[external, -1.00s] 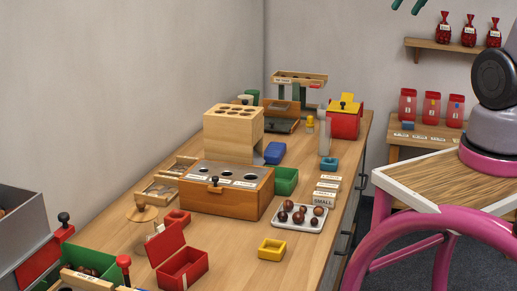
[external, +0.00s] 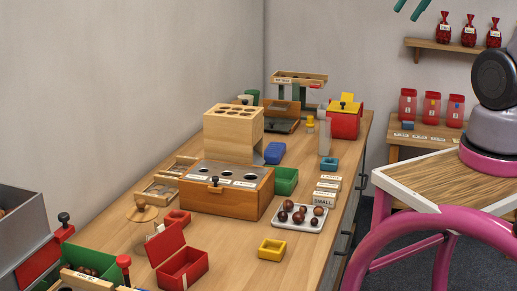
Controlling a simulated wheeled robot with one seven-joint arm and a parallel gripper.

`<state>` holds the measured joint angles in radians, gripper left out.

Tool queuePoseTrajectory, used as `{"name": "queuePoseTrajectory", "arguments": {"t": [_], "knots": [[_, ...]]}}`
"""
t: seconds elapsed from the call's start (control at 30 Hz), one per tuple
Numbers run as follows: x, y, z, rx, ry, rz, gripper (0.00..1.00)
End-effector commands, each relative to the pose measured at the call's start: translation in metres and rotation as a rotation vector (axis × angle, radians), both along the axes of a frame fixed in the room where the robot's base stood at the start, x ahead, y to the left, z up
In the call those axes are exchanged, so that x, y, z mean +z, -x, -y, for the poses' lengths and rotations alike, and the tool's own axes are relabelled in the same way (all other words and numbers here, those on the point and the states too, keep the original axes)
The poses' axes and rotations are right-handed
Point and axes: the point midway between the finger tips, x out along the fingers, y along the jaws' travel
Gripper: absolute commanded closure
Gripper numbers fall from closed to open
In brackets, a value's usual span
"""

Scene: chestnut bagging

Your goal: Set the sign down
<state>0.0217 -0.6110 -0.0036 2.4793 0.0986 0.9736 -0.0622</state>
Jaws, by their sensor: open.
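Several small white signs on wooden blocks stand in a row near the right edge of the long table. The front one, a sign reading SMALL (external: 323,198), stands just behind the tray of chestnuts. Another sign (external: 330,179) is at the back of the row. My gripper (external: 410,8) shows only as two teal fingertips at the top edge, apart, with nothing seen between them. It is high above the bench, away from the signs. The rest of it is out of frame.
A grey tray (external: 318,226) holds several brown chestnuts. Nearby are a yellow box (external: 271,249), an open red box (external: 183,268), a wooden sorter (external: 226,205) and a green bin (external: 286,180). A side table (external: 380,153) carries red bags. Bare tabletop lies around the yellow box.

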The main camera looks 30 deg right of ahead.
Motion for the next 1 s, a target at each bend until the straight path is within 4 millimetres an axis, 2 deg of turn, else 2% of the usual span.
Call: {"name": "queuePoseTrajectory", "arguments": {"t": [0.03,0.3,0.6,0.77,1.0], "knots": [[-0.014,-0.008,-0.005,-0.006,-0.043,-0.075,0.53],[-0.073,-0.045,-0.037,-0.056,-0.329,-0.401,0.53],[-0.139,-0.095,-0.060,-0.192,-0.685,-0.671,0.53],[-0.181,-0.124,-0.063,-0.304,-0.877,-0.768,0.53],[-0.260,-0.163,-0.054,-0.526,-1.149,-0.848,0.53]]}}
